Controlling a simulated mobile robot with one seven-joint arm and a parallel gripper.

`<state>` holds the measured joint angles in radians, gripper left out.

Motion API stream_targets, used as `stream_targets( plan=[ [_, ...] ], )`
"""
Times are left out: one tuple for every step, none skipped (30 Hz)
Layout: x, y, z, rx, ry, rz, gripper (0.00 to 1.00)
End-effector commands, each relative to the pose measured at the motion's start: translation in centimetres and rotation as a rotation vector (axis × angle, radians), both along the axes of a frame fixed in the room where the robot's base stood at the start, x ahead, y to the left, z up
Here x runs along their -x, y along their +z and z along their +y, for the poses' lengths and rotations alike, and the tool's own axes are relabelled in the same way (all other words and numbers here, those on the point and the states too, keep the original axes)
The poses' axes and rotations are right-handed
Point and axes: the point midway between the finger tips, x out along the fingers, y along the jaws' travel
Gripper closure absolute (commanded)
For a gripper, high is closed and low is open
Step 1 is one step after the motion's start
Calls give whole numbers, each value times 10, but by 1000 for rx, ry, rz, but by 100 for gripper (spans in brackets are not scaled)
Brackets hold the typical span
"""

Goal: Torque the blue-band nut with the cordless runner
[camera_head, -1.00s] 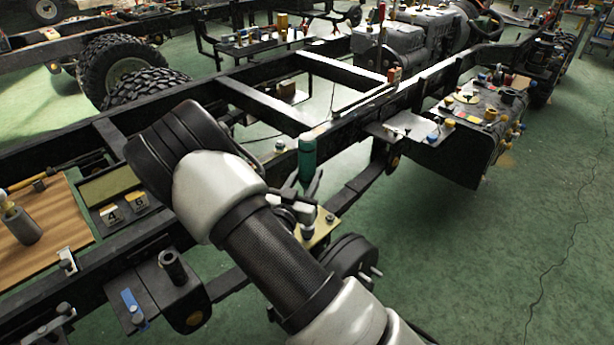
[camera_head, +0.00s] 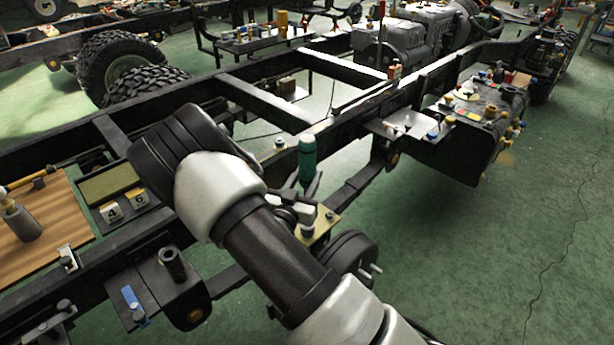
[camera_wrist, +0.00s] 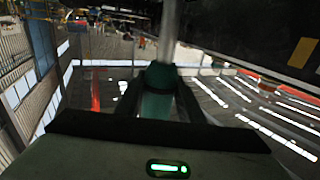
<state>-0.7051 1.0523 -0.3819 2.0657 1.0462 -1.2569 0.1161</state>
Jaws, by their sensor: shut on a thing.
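My gripper (camera_head: 307,193) is shut on a teal-green tool (camera_head: 307,158), seemingly the cordless runner, which stands upright above the fingers. In the wrist view the two dark fingers close on its green body (camera_wrist: 157,103), and a silver shaft (camera_wrist: 168,35) rises from it. In the head view the gripper is over the chassis rail, near a yellowish plate (camera_head: 321,226). A blue strip (camera_head: 131,299) lies on a dark bracket at the lower left. I cannot pick out a blue-band nut with certainty.
The black chassis rail (camera_head: 345,125) runs beside the gripper. A dark tank with coloured caps (camera_head: 455,155) stands at the right. The green floor at the right is clear.

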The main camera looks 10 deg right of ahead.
Motion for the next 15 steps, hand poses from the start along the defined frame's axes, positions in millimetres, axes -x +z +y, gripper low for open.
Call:
stream_targets(
  plan=[
    [-1,2,0,1,-1,-6,100],
    [-1,3,0,1,-1,-6,100],
    [-1,3,0,1,0,-6,100],
    [-1,3,0,1,-1,-6,100],
    [-1,3,0,1,-1,-6,100],
    [-1,2,0,1,0,-6,100],
    [-1,2,0,1,0,-6,100],
    [-1,2,0,1,0,-6,100],
    [-1,2,0,1,-1,-6,100],
    [-1,1,0,1,0,-6,100],
    [-1,1,0,1,0,-6,100],
    [-1,0,0,2,-1,-6,100],
    [-1,0,0,2,-1,-6,100],
    [-1,-1,0,2,-1,-6,100],
    [-1,-2,0,2,-1,-6,100]
  ],
)
